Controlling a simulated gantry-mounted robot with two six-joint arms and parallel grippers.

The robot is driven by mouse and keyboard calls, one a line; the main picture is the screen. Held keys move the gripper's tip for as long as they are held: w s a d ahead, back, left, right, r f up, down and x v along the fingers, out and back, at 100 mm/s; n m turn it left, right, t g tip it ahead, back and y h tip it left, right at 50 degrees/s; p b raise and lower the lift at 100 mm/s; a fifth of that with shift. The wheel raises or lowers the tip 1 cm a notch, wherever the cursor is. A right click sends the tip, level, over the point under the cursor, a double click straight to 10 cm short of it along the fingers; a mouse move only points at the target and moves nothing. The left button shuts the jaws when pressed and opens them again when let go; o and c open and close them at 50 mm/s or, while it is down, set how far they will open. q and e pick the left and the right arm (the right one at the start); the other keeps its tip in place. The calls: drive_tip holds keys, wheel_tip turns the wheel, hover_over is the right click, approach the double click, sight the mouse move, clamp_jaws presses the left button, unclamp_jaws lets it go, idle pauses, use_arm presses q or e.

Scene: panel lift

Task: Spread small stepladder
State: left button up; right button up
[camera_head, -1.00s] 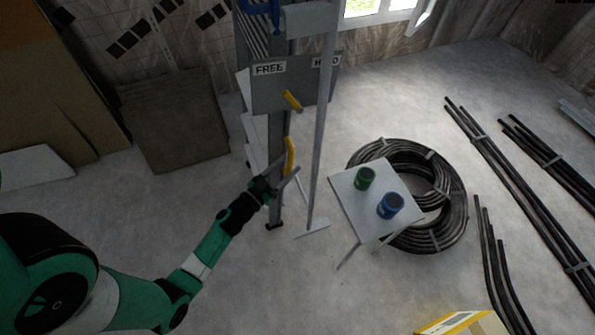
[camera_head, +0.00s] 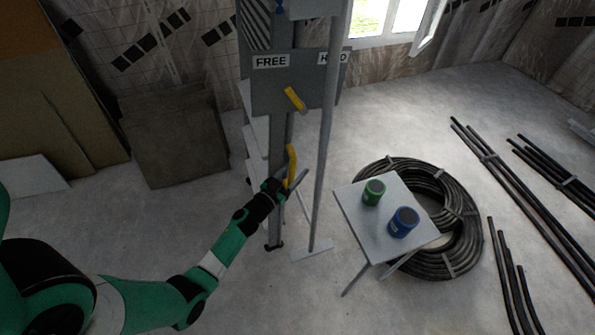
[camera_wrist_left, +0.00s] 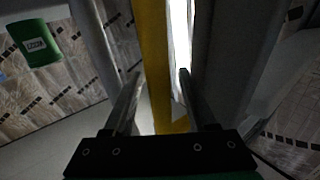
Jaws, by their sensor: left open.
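My left gripper (camera_head: 290,183) is open at the lower yellow handle (camera_head: 292,165) on a grey upright post. In the left wrist view the handle (camera_wrist_left: 155,65) runs between the two open fingers (camera_wrist_left: 158,90); contact is unclear. A grey panel (camera_head: 288,92) marked "FREE" and a partly covered "HOLD" carries an upper yellow lever (camera_head: 294,98), tilted. White tread-like plates (camera_head: 256,142) show behind the post; they may be the stepladder, but most of it is hidden. A thin grey pole (camera_head: 325,150) stands in front on a flat foot (camera_head: 311,250). My right gripper is out of view.
A small white table (camera_head: 360,225) holds a green can (camera_head: 374,192) and a blue can (camera_head: 403,222). A black cable coil (camera_head: 462,215) lies behind it. Dark pipes (camera_head: 515,175) lie at right. Boards (camera_head: 175,135) lean at left. Floor between the boards and post is clear.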

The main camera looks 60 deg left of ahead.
use_arm(q)
drive_tip(key=shift+w+a, duration=0.35)
drive_tip(key=shift+w, duration=0.25)
clamp_jaws()
idle(1.0)
